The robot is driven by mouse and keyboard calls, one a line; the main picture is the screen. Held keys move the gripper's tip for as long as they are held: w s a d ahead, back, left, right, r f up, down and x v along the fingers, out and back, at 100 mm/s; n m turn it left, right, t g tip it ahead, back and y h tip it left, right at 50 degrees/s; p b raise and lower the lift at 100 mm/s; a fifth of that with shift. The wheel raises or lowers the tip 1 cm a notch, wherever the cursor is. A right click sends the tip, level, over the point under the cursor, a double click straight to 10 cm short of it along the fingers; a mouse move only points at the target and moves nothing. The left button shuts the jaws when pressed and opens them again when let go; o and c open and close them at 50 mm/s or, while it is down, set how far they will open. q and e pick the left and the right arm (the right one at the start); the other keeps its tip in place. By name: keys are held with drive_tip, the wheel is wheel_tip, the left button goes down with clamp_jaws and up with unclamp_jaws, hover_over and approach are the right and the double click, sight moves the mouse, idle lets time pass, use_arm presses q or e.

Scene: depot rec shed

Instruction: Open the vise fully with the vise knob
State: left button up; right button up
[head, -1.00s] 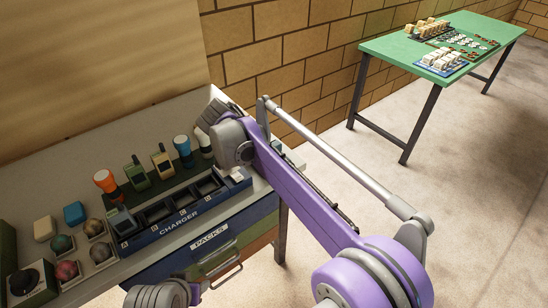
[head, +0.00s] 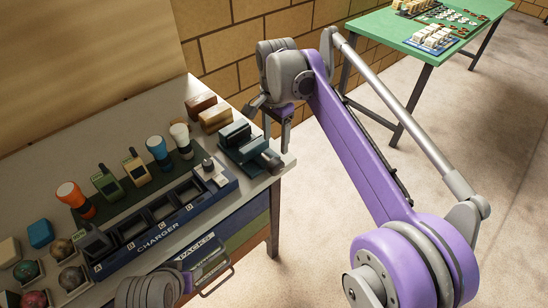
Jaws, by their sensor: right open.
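The vise (head: 236,139), a small dark teal block-shaped clamp, sits at the right end of the bench. A dark rounded part that looks like the vise knob (head: 271,160) is at its front right, near the bench edge. Whether the jaws have a gap is too small to tell. My right gripper (head: 268,116) is open, hanging just behind and above the vise near the bench's far right corner, apart from the knob. Its fingertips are partly hard to make out. My left gripper is not in view; only a grey and purple part of mine shows at the bottom.
The bench (head: 200,88) holds a blue charger (head: 158,232), radios, an orange-topped torch (head: 72,195), a blue-topped torch (head: 157,150) and brown blocks (head: 202,104) behind the vise. Drawers are below. A green table (head: 372,27) stands at back right; open floor lies between.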

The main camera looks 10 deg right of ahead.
sight(276, 161)
drive_tip(key=f, duration=1)
drive_tip(key=shift+s+b, duration=0.2)
drive_tip(key=shift+b, duration=0.2)
clamp_jaws()
